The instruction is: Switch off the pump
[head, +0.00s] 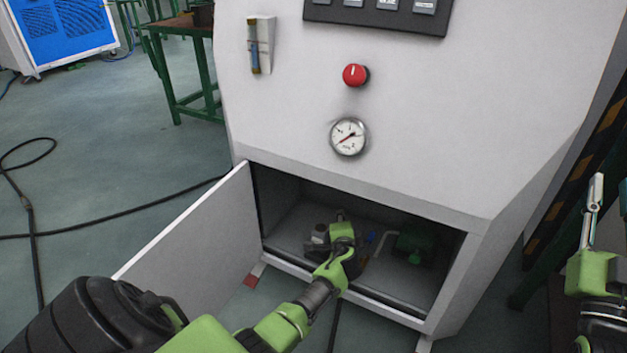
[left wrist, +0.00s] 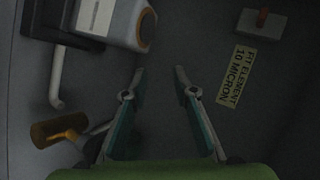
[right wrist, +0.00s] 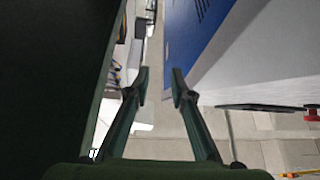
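The generator cabinet (head: 430,130) stands with its lower compartment open. My left arm reaches into the compartment, and my left gripper (head: 341,222) is inside it, partly hidden by its own wrist. In the left wrist view the left gripper (left wrist: 160,75) is open with nothing between its fingers. A grey device with a round orange-brown end (left wrist: 146,28) is left of the fingers. A small reddish-brown piece on a pale plate (left wrist: 262,22) is at the upper right. I cannot tell which part is the pump or its switch. My right gripper (right wrist: 160,78) is open and empty outside the cabinet.
The compartment door (head: 200,235) is swung open to the left. A green part (head: 415,255) sits deeper right in the compartment. A brass cylinder (left wrist: 58,131) is low left of the fingers. A red knob (head: 355,75) and gauge (head: 348,137) are on the panel above.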

